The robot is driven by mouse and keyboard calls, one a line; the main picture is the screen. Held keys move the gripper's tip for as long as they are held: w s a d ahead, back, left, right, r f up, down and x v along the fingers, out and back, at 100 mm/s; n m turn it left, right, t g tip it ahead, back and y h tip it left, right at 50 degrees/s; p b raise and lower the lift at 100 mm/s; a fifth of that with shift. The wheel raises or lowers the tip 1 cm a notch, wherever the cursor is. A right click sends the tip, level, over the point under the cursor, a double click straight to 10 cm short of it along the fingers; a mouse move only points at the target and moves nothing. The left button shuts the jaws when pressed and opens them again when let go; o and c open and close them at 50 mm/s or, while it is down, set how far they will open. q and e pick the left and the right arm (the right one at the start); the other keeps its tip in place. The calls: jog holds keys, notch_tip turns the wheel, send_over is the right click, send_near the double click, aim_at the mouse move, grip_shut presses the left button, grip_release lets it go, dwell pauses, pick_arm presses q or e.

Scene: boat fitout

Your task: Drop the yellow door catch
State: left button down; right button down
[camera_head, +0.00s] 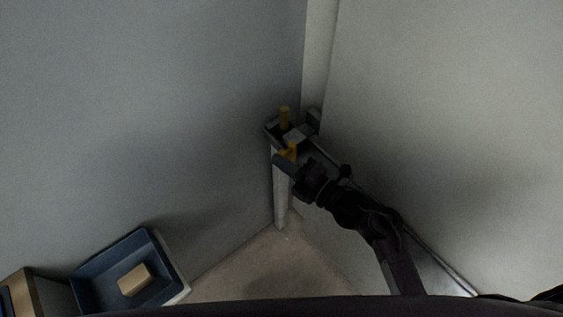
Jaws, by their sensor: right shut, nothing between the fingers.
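A yellow upright piece (285,117) stands on a grey fitting at the corner where the two walls meet. A second yellow piece (290,151) shows just below it, beside my right gripper's fingers; I cannot tell whether the two belong to one door catch. My right gripper (284,162) is shut and empty, its tip at or very near the lower yellow piece; contact cannot be told. The gripper and wrist hide part of the fitting. My left gripper is not in view.
A grey bracket (298,134) and a pale post (280,200) stand in the corner. A thin rail (435,260) runs along the right wall. A blue bin (95,284) holding a tan block (134,279) is at lower left. The floor (250,266) between is clear.

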aim_at(294, 151)
jog(key=shift+w+d+r+m, duration=0.2)
jog(key=shift+d+r+m, duration=0.1)
jog(key=shift+m, duration=0.3)
jog(key=shift+w+d+r+m+t, duration=0.2)
jog(key=shift+w+d+r+m, duration=0.15)
jog(key=shift+m, duration=0.45)
jog(key=shift+w+d+r+m+t, duration=0.1)
jog(key=shift+w+d+m+t, duration=0.25)
jog(key=shift+m, duration=0.45)
jog(key=shift+w+d+r, duration=0.1)
jog(key=shift+w+d, duration=0.1)
jog(key=shift+d, duration=0.3)
jog(key=shift+r, duration=0.15)
